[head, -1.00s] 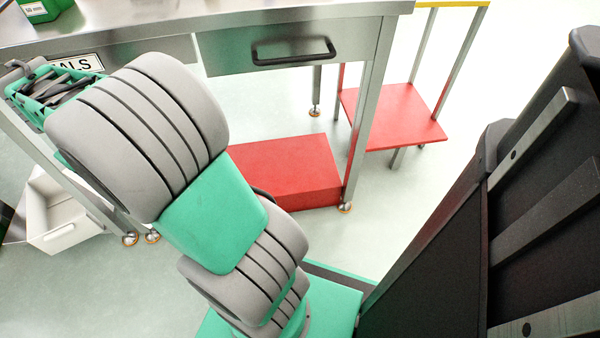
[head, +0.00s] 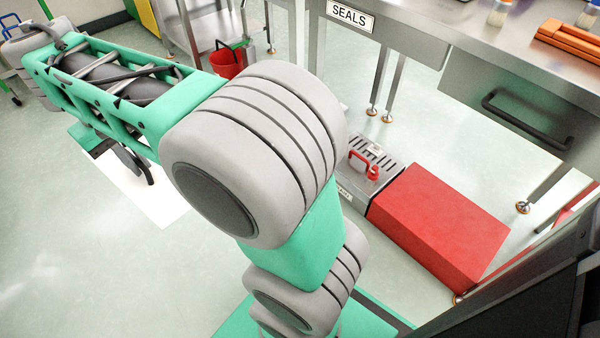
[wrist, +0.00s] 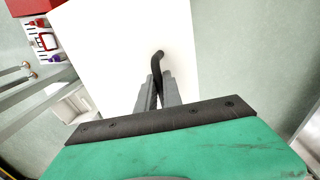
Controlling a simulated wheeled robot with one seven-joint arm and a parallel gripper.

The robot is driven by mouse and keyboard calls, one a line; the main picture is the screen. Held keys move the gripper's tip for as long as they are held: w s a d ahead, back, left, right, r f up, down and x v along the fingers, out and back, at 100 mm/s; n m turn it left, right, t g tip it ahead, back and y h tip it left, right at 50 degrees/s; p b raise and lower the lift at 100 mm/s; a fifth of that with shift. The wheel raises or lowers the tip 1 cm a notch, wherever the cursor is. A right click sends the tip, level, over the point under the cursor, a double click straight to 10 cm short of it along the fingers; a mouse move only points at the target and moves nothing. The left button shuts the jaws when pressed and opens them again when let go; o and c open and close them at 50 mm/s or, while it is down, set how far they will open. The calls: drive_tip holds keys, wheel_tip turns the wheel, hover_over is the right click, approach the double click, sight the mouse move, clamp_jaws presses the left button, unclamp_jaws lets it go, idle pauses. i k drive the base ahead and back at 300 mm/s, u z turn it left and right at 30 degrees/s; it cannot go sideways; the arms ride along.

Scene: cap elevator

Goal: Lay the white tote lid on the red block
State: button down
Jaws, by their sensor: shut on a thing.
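The white tote lid (head: 158,198) is a flat white panel, seen at the left of the head view, partly hidden by my arm. It fills the middle of the wrist view (wrist: 118,60). My gripper (wrist: 160,88) is shut on the lid's dark curved handle (wrist: 158,62). In the head view my gripper (head: 138,163) is small and partly covered. The red block (head: 440,220) lies on the floor at the right, partly under the bench, well apart from the lid. A red corner shows in the wrist view (wrist: 30,6). Its top looks bare.
A grey metal box with a red handle (head: 366,162) sits against the red block's left side. The steel bench (head: 520,85) with a drawer overhangs the block. A red bucket (head: 227,64) stands farther back. A white tote (wrist: 72,103) shows in the wrist view.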

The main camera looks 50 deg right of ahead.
sight(421, 209)
drive_tip(key=u, duration=0.8)
drive_tip(key=k, duration=1.45)
drive_tip(key=z, duration=0.95)
drive_tip(key=i, duration=1)
